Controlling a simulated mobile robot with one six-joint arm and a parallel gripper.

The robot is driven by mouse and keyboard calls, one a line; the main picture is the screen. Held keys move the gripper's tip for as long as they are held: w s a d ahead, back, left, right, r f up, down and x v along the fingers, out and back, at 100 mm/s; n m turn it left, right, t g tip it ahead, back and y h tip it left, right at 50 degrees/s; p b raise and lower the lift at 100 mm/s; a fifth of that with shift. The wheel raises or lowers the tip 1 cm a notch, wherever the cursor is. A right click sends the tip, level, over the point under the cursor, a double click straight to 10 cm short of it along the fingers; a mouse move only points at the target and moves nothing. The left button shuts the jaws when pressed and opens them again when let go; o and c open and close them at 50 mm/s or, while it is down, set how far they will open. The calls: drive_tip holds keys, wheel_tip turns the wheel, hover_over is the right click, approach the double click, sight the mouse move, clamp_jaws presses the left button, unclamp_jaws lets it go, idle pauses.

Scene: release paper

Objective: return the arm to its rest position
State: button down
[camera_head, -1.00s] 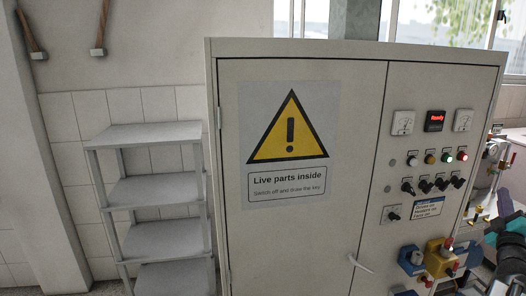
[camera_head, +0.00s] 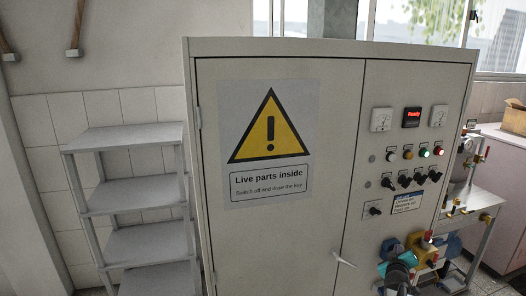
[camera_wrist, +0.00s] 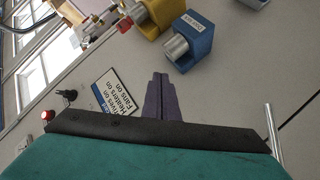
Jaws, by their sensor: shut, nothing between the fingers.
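My gripper (camera_wrist: 160,88) shows in the wrist view as two dark purple fingers side by side, shut with nothing between them. It points at the front of the grey cabinet (camera_wrist: 225,105), and I see no contact. A teal and black part of my arm shows low in the head view, in front of the cabinet (camera_head: 345,180). The fingertips cannot be made out there. In the wrist view, a blue block with a metal cylinder (camera_wrist: 192,38) and a yellow block (camera_wrist: 152,14) are just above and right of the fingers.
The cabinet door bears a yellow warning sign (camera_head: 268,143) and a white handle (camera_head: 343,259). Switches, lamps and a red "Ready" display (camera_head: 412,117) are at its right. A grey shelf (camera_head: 130,195) stands left. A metal table (camera_head: 478,205) and a cardboard box (camera_head: 514,117) are right.

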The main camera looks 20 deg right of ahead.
drive_tip(key=s+a+f+g+y, duration=0.3)
drive_tip(key=a+f+y, duration=0.1)
drive_tip(key=a+f, duration=1.1)
drive_tip(key=s+a+f+g+y, duration=0.2)
drive_tip(key=a+f+g+y, duration=0.15)
drive_tip(key=a+f, duration=1.1)
drive_tip(key=s+a+f+g+y, duration=0.1)
drive_tip(key=s+a+f+g, duration=0.1)
drive_tip(key=s+a+f, duration=0.35)
drive_tip(key=s+a+f+g+y, duration=0.1)
drive_tip(key=s+a+f+g, duration=0.2)
drive_tip(key=s+a, duration=0.5)
drive_tip(key=s+a+f+g, duration=0.1)
drive_tip(key=s+a+g, duration=0.1)
drive_tip(key=s+a, duration=0.4)
drive_tip(key=s+a+f+g+y, duration=0.1)
drive_tip(key=s+a+g, duration=0.2)
drive_tip(key=s+a, duration=0.3)
drive_tip(key=shift+s+f+b, duration=0.3)
drive_tip(key=shift+s+b, duration=0.05)
drive_tip(key=shift+s, duration=0.85)
